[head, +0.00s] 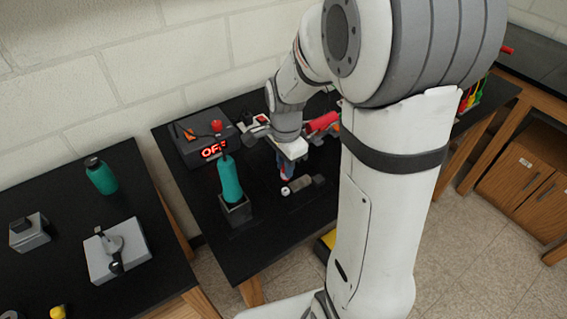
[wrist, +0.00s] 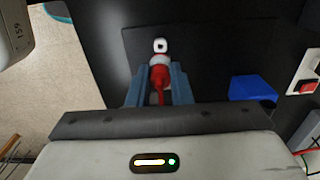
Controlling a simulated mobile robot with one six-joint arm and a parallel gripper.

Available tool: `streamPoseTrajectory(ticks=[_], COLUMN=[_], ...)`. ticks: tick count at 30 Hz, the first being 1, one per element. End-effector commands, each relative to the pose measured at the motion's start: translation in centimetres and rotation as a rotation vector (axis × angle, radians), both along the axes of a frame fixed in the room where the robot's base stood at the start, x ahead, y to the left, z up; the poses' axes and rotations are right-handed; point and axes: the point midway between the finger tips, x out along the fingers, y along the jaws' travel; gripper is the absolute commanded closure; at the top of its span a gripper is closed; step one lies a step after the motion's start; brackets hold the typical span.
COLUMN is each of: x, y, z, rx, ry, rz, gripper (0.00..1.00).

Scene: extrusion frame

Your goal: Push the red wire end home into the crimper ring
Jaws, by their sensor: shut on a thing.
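My gripper (wrist: 160,72) is shut on the red wire end (wrist: 159,82), which sits between its blue-grey fingers in the wrist view. A pale band shows at the far end of the red part. A small white ring with a dark opening (wrist: 160,45), apparently the crimper ring, lies straight ahead of it. Whether the tip touches the ring or is apart from it I cannot tell. In the head view my gripper (head: 286,172) points down over the black bench, beside a grey cylindrical tool with a pale end (head: 303,184). The wire end is too small to make out there.
A teal bottle-shaped tool (head: 230,180) stands in a dark holder left of my gripper. Behind it is a box with a red "OFF" display (head: 203,140). In the wrist view a blue block (wrist: 252,89) and a red switch (wrist: 306,86) lie to the right.

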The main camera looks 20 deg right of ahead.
Motion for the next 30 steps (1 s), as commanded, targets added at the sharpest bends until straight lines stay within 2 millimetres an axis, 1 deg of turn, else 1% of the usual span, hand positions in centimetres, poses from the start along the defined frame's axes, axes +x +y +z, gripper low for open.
streamPoseTrajectory(ticks=[2,8,21,25,30], x=[0.3,0.2,0.1,0.0,-0.2], y=[-0.1,-0.1,0.0,0.0,0.0], z=[0.1,-1.1,-5.2,-5.9,-6.2], rx=[-0.002,-0.002,-0.001,0.0,0.0], ry=[-0.01,-0.007,-0.003,0.001,0.007], rz=[0.002,0.002,0.002,0.002,0.002], gripper=[1.0,1.0,1.0,1.0,1.0])
